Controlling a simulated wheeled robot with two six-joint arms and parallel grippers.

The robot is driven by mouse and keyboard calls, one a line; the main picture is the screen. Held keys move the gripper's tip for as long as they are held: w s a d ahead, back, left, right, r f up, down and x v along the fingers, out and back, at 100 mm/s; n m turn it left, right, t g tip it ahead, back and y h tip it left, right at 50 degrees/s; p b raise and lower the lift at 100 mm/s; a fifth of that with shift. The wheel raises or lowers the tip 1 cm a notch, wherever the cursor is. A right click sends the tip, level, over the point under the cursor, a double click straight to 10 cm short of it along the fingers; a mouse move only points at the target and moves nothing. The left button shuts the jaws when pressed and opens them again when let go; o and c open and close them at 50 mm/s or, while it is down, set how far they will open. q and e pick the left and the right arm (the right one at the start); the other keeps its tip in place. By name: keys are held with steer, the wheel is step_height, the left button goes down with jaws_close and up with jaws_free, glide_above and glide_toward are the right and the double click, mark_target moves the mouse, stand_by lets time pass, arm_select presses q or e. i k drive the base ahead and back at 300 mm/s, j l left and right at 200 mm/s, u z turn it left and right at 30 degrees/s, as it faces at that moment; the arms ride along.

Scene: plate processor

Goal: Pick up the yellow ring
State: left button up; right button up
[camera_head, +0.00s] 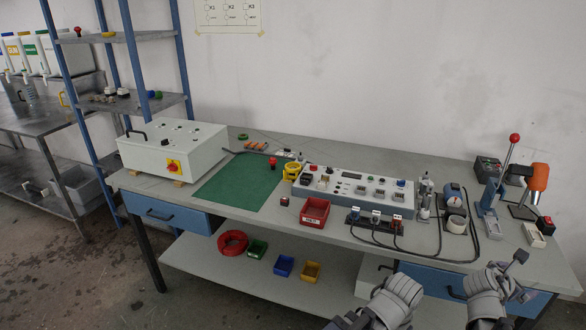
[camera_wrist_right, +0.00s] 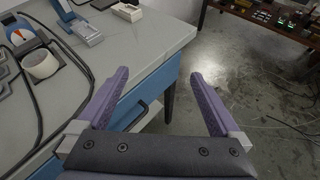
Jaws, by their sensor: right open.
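A yellow ring-shaped object (camera_head: 292,172) is on the workbench in the head view, at the left end of the control panel and just right of the green mat. It is small, and I cannot tell whether it lies free or sits around something. My right gripper (camera_head: 520,276) is at the bench's front right edge, far from it. In the right wrist view my right gripper (camera_wrist_right: 160,75) has its purple fingers wide apart with nothing between them. Part of my left arm shows at the bottom of the head view, but its jaw state is unclear.
The control panel (camera_head: 352,190), red bin (camera_head: 315,212) and green mat (camera_head: 240,183) surround the ring. Black cables (camera_head: 420,255) run along the front right. A white switch box (camera_head: 172,149) stands at the left end. A red ring (camera_head: 232,243) lies on the lower shelf.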

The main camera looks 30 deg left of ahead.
mark_target(288, 165)
steer(key=i+j+u, duration=0.2)
steer(key=j, duration=0.25)
steer(key=j+u, duration=0.2)
steer(key=j, duration=0.2)
steer(key=i+j+u, duration=0.2)
steer(key=j, duration=0.2)
steer(key=i+j+u, duration=0.2)
steer(key=j, duration=0.2)
steer(key=i+j+u, duration=0.2)
steer(key=j, duration=0.15)
